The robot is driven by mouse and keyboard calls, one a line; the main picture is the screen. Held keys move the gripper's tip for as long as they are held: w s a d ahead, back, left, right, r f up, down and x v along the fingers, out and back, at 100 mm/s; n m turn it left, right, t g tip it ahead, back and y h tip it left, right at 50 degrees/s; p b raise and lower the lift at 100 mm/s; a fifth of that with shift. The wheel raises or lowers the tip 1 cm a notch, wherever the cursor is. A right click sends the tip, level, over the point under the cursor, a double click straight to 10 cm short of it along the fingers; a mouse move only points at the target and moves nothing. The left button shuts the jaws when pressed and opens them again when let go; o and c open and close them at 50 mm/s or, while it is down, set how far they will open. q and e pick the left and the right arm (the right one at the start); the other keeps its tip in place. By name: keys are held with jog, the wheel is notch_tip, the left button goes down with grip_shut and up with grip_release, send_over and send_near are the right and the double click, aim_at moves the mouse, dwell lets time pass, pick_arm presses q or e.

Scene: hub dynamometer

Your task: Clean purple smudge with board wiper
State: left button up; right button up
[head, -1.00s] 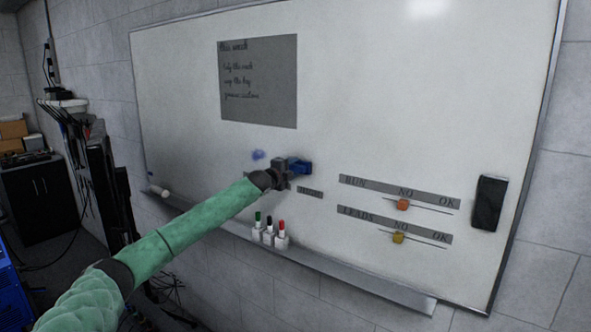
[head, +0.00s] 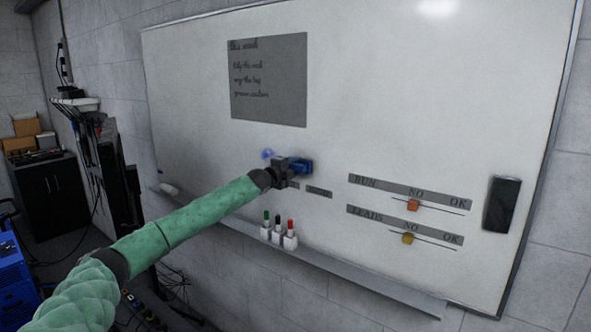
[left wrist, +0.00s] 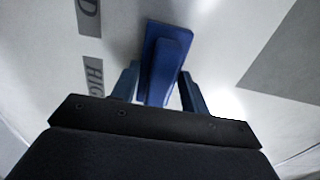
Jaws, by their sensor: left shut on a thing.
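The whiteboard (head: 400,90) fills most of the head view. A small purple-blue smudge (head: 267,154) is on it, just up and left of my left gripper and partly hidden behind it. My left gripper (head: 297,168) is shut on the blue board wiper (head: 305,166) at the board. In the left wrist view the wiper (left wrist: 168,50) stands between the two fingers (left wrist: 158,88), its wide face toward the board. Whether the wiper touches the board is hard to tell. My right gripper is not in view.
A grey note panel (head: 268,80) is above the gripper. Red and yellow sliders (head: 413,205) and a black block (head: 501,204) are at the right. Several markers (head: 278,233) stand at the lower tray (head: 350,280). A white cylinder (head: 168,188) is at the left.

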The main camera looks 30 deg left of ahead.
pick_arm(q)
jog(key=shift+s+a+b, duration=0.15)
jog(key=shift+s+b, duration=0.55)
jog(key=shift+s, duration=1.35)
jog(key=shift+s+r, duration=0.1)
jog(key=shift+s, duration=0.15)
jog(key=shift+s, duration=0.25)
jog(key=shift+s+a+f+b, duration=0.15)
jog(key=shift+s+f+b, duration=0.05)
jog(key=shift+s+b, duration=0.5)
jog(key=shift+s+r, duration=0.2)
jog(key=shift+s, duration=0.35)
